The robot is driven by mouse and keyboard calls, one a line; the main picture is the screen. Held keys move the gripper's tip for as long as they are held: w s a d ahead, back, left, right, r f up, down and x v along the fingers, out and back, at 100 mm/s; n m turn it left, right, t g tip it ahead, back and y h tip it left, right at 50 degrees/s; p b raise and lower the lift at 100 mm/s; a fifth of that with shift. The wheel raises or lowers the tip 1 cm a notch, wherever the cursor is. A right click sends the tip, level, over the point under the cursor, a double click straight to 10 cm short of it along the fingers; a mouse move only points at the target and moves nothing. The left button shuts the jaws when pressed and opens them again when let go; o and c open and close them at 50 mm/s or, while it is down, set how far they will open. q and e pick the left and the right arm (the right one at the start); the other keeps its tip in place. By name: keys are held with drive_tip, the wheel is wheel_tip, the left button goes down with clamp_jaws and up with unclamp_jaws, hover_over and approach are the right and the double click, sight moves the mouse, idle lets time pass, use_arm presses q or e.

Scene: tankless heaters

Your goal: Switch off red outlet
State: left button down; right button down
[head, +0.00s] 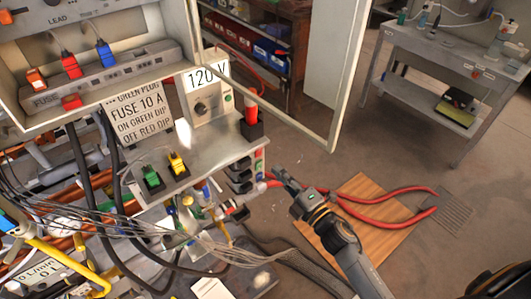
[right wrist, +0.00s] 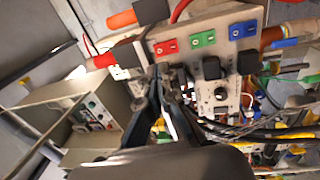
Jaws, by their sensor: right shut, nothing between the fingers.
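A red rocker switch (right wrist: 167,47) sits at the left end of a row on the grey side panel (right wrist: 190,22) in the right wrist view. A green switch (right wrist: 204,38) and a blue switch (right wrist: 242,29) are beside it. My right gripper (head: 282,177) is shut and empty, just right of the panel side in the head view. In the right wrist view its fingertips (right wrist: 168,72) show just below the red switch; whether they touch the panel I cannot tell. The switch's on or off position is too small to read. My left gripper is not in view.
A red plug (head: 251,112) stands in a black socket on the shelf corner; green (head: 151,178) and yellow plugs (head: 177,163) stand on the shelf. Black plugs (head: 238,170) stick out near the switches. Loose cables hang below.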

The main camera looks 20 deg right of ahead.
sight(260, 149)
drive_tip(key=p+x, duration=0.1)
drive_tip(key=x, duration=0.5)
drive_tip(key=shift+w+a, duration=0.2)
drive_tip(key=shift+w, duration=0.1)
drive_tip(key=shift+w+r, duration=0.25)
drive_tip(key=shift+w, duration=0.05)
drive_tip(key=shift+s, duration=0.15)
drive_tip(key=shift+d, duration=0.1)
